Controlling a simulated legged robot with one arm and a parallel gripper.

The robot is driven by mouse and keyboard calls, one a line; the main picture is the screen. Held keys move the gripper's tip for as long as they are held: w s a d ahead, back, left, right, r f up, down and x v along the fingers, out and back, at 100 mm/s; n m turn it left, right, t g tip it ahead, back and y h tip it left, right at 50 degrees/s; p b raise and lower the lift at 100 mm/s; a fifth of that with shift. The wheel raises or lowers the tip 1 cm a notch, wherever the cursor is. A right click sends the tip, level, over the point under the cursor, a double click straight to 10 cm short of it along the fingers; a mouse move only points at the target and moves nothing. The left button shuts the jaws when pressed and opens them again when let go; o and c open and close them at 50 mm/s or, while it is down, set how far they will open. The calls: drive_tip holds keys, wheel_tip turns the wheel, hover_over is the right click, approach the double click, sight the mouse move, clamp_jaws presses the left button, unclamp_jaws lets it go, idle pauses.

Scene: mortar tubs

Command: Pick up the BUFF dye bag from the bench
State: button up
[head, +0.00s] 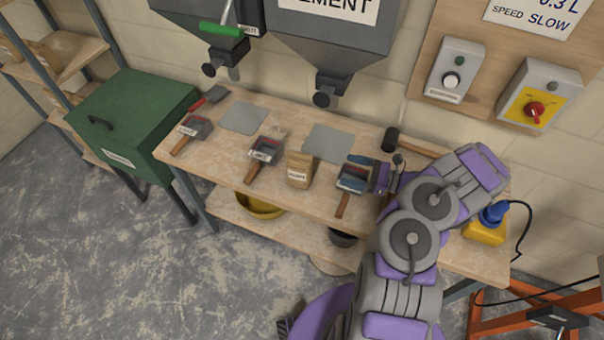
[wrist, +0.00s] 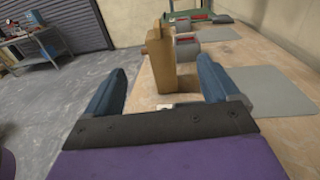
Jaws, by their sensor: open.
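A small brown paper bag (head: 300,170) stands upright on the bench (head: 230,165). Its white label has dark lettering too small to read surely, so I cannot confirm BUFF. My gripper (head: 361,172) is to the right of the bag, low over the bench, with its blue fingers pointing left towards it. In the wrist view the bag (wrist: 174,66) stands ahead, between the two spread fingers in the picture. The fingers are open and empty, with no visible contact with the bag.
Scoops with wooden handles lie left of the bag (head: 264,158) and beneath my gripper (head: 343,203). Grey flat plates (head: 327,143) lie behind. A mallet (head: 392,139) lies at the back. Grey hoppers (head: 335,50) overhang the bench's rear. A yellow-and-blue container (head: 485,230) stands at right.

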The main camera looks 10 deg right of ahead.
drive_tip(key=shift+s+d+f, duration=0.1)
drive_tip(key=shift+f, duration=0.15)
drive_tip(key=b, duration=0.2)
approach(300, 157)
drive_tip(key=x, duration=0.4)
drive_tip(key=shift+w+a+f, duration=0.25)
drive_tip(key=shift+a+f, duration=0.1)
drive_tip(key=shift+f, duration=0.05)
drive_tip(key=shift+b+x, duration=0.85)
drive_tip(key=shift+x, duration=1.85)
drive_tip(key=shift+s+f, duration=0.1)
drive_tip(key=shift+s, duration=0.05)
drive_tip(key=c, duration=0.4)
clamp_jaws()
